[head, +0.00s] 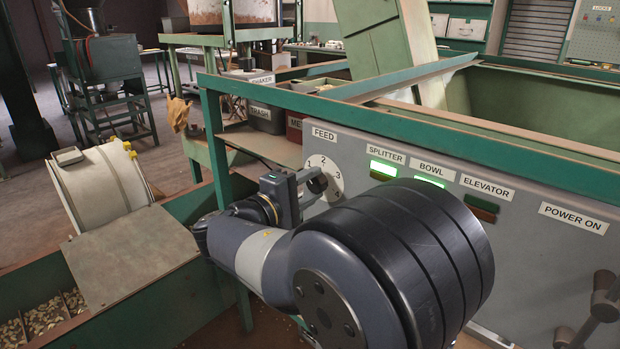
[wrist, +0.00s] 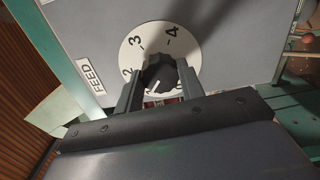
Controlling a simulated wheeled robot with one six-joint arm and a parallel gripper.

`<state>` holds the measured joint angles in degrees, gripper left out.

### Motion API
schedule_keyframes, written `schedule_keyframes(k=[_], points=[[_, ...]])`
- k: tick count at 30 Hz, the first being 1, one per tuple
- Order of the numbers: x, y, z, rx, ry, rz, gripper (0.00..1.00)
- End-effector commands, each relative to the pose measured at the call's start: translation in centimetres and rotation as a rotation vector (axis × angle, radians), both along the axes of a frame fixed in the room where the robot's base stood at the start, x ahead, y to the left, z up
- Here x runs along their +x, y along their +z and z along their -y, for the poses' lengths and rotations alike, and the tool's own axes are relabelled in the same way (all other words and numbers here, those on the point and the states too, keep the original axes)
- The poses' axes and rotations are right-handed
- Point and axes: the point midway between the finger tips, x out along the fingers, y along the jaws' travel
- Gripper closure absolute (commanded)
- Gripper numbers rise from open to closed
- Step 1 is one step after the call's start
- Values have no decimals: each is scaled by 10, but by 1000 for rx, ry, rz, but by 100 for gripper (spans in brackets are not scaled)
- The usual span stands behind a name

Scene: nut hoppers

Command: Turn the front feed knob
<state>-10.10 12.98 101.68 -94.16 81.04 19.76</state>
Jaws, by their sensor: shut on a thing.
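The front feed knob is a black ridged knob (wrist: 160,73) on a white round dial (wrist: 183,45) numbered around its rim, with 2, 3 and 4 readable in the wrist view. A FEED label (wrist: 90,76) is beside it. In the head view the dial (head: 329,168) is on the left end of the grey panel, partly behind my gripper (head: 311,184). My gripper is shut on the knob, one finger on each side. A pale mark shows on the knob's near side, between the fingers. The lower part of the dial is hidden by my gripper.
The grey panel (head: 520,255) also carries lit green SPLITTER (head: 383,169) and BOWL (head: 429,194) switches and an unlit ELEVATOR switch (head: 482,204). A green frame rail (head: 420,125) runs above the panel. A bin of nuts (head: 40,322) is at lower left.

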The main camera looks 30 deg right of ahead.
Motion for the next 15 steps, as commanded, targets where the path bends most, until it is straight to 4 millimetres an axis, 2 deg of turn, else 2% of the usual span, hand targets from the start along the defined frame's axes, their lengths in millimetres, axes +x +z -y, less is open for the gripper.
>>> schedule_keyframes(k=[6,15], points=[[0,1,0,-36,-1,-103,86],[0,0,0,-57,-1,-158,86]])
